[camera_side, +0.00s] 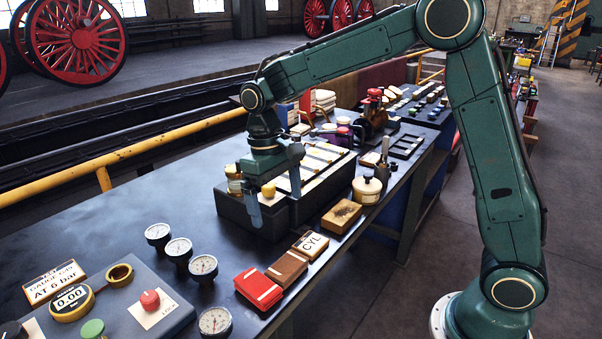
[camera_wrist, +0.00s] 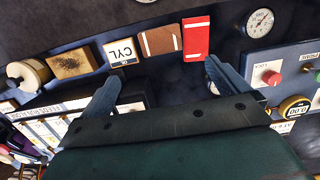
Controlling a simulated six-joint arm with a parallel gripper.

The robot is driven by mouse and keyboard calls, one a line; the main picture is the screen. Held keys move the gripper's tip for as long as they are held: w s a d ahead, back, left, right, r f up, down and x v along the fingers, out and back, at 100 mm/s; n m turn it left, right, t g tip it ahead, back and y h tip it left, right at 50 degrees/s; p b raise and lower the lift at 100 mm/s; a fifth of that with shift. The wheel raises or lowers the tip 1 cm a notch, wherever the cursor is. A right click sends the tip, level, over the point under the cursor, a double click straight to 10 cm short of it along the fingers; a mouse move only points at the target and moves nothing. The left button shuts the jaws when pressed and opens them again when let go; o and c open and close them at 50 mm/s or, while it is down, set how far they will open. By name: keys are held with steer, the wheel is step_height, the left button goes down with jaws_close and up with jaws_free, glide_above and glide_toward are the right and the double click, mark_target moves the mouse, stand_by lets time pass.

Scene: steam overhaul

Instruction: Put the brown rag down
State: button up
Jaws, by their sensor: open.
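The brown rag (camera_side: 286,269) lies folded flat on the dark bench near its front edge, with a pale stripe. It also shows in the wrist view (camera_wrist: 161,40), between a red cloth (camera_wrist: 197,38) and a CYL card (camera_wrist: 121,52).
The red cloth (camera_side: 258,288) and CYL card (camera_side: 311,243) flank the rag. A wooden block (camera_side: 342,215) and a cream-coloured pot (camera_side: 367,189) stand further along. Several gauges (camera_side: 179,249) and a control panel (camera_side: 165,318) are to the left. Bare bench lies between the gauges and slotted box (camera_side: 258,219).

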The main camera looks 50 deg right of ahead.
steer(key=s+d+r+t, duration=0.3)
steer(key=s+r+t, duration=0.1)
steer(key=s+r, duration=0.6)
steer(key=s+d+f+t, duration=0.1)
steer(key=s+d+t, duration=0.1)
steer(key=s, duration=1.1)
steer(key=shift+s+f+t, duration=0.15)
steer(key=shift+s+t, duration=0.05)
steer(key=shift+t, duration=0.5)
steer(key=c, duration=0.4)
steer(key=shift+c, duration=0.2)
steer(key=shift+w, duration=0.15)
